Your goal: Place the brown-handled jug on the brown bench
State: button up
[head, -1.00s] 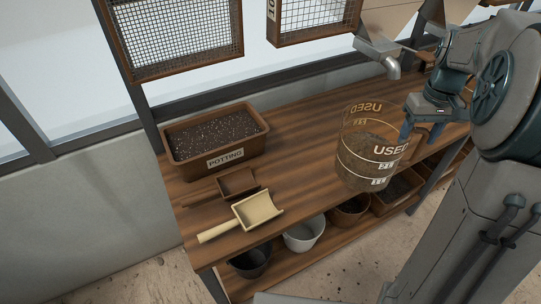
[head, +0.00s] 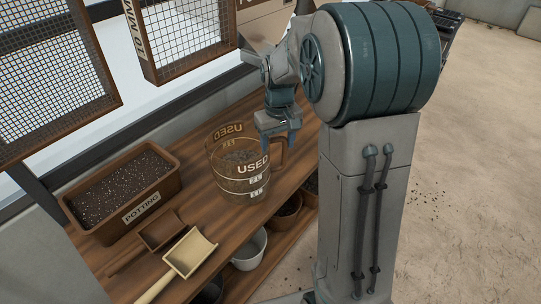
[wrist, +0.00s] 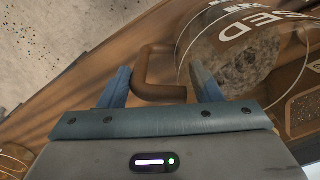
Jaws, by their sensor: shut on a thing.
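The brown-handled jug (head: 238,184) is clear, marked USED, with pale bands and dark soil inside. It stands upright at the brown bench (head: 205,128), over its front part in the head view. Whether its base touches the bench top I cannot tell. My gripper (head: 281,143) is at the jug's right side, shut on its brown handle. In the wrist view the handle (wrist: 148,72) lies between my two fingers, and the jug body (wrist: 235,55) is at the upper right. The fingers partly cover the jug.
A brown POTTING tray (head: 158,199) of soil stands on the bench at left. A brown scoop (head: 160,232) and a cream scoop (head: 190,255) lie in front of it. Mesh sieves (head: 185,35) hang above. A white pot (head: 250,250) sits on the shelf below.

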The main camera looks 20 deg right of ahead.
aim_at(271, 169)
jog(key=shift+w+a+f, duration=0.1)
jog(key=shift+a+f, duration=0.35)
jog(key=shift+a, duration=0.35)
jog(key=shift+f, duration=2.05)
jog(key=shift+f, duration=0.15)
jog(key=o, duration=1.6)
